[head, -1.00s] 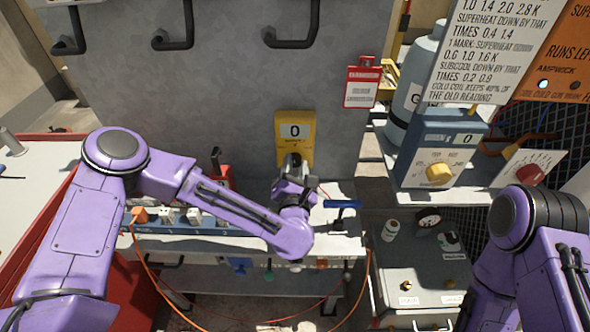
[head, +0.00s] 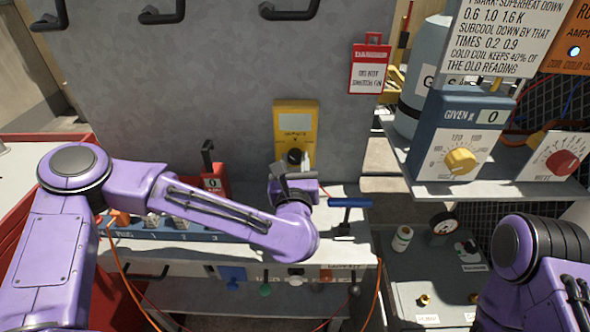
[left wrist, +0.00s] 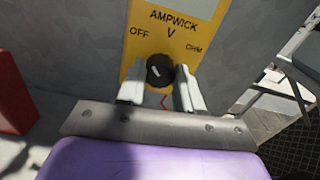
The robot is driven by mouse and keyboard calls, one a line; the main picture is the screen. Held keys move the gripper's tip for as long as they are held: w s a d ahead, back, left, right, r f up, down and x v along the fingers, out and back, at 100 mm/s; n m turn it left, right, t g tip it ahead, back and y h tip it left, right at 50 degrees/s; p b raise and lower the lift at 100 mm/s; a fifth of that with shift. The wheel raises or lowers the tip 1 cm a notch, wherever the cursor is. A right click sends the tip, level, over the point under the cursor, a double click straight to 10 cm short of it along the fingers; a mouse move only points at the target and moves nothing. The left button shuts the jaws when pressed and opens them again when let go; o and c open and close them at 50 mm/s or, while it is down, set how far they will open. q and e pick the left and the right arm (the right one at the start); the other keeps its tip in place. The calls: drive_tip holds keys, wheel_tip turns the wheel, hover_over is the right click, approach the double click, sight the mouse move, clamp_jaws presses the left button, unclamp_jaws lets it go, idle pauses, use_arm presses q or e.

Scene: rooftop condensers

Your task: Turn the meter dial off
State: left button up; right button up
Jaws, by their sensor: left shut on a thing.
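A yellow meter (head: 296,122) stands upright against the grey panel in the head view, and its display is blank. Its face, with the words OFF, V and OHM, fills the top of the left wrist view (left wrist: 175,14). The black round dial (left wrist: 159,68) has a white mark tilted to the upper left, toward the OFF side. My left gripper (left wrist: 160,84) is shut on the dial, with a pale finger on each side of it. In the head view my left gripper (head: 293,166) partly covers the dial. My right gripper is out of view.
A blue box with a yellow knob (head: 460,161) and a red dial (head: 562,162) stand on the right shelf. A red tag (head: 370,68) hangs on the panel. A red block (head: 213,183) stands left.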

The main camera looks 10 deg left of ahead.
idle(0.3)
use_arm(q)
drive_tip(key=o, duration=1)
drive_tip(key=shift+o, duration=0.2)
drive_tip(key=s+d+b, duration=0.2)
drive_tip(key=s, duration=0.8)
drive_tip(key=shift+s+b, duration=0.25)
drive_tip(key=shift+b, duration=0.15)
